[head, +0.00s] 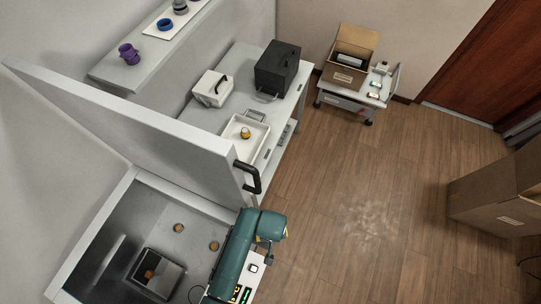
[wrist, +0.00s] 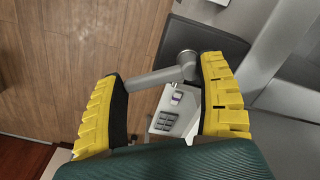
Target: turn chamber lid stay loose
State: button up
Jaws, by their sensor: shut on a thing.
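The chamber (head: 112,235) is open at the lower left of the head view, with its large white lid (head: 135,115) raised and tilted above it. The lid has a black handle (head: 250,180) at its right end. In the wrist view, my gripper (wrist: 165,72) has its yellow ribbed fingers on either side of a grey lever (wrist: 150,79), which looks like the lid stay's. The lever spans between the pads and meets a round pivot (wrist: 188,58) near the right finger. The fingers are shut on it. In the head view, my green arm hides the stay.
A dark-framed box (head: 158,273) and small round amber pieces (head: 179,228) lie inside the chamber. A bench behind carries a white tray (head: 255,128), a white box (head: 212,88) and a black box (head: 278,68). A cardboard box (head: 500,195) stands right. The wooden floor (head: 350,210) between is clear.

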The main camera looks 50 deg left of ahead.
jog(key=shift+w+n, duration=0.3)
jog(key=shift+n, duration=0.1)
jog(key=o, duration=1)
jog(key=shift+w+d+r, duration=0.1)
jog(key=shift+w, duration=0.15)
jog(key=shift+c, duration=0.2)
jog(key=shift+s, duration=0.1)
notch_tip(320, 180, up, 8)
jog(key=shift+f, duration=0.25)
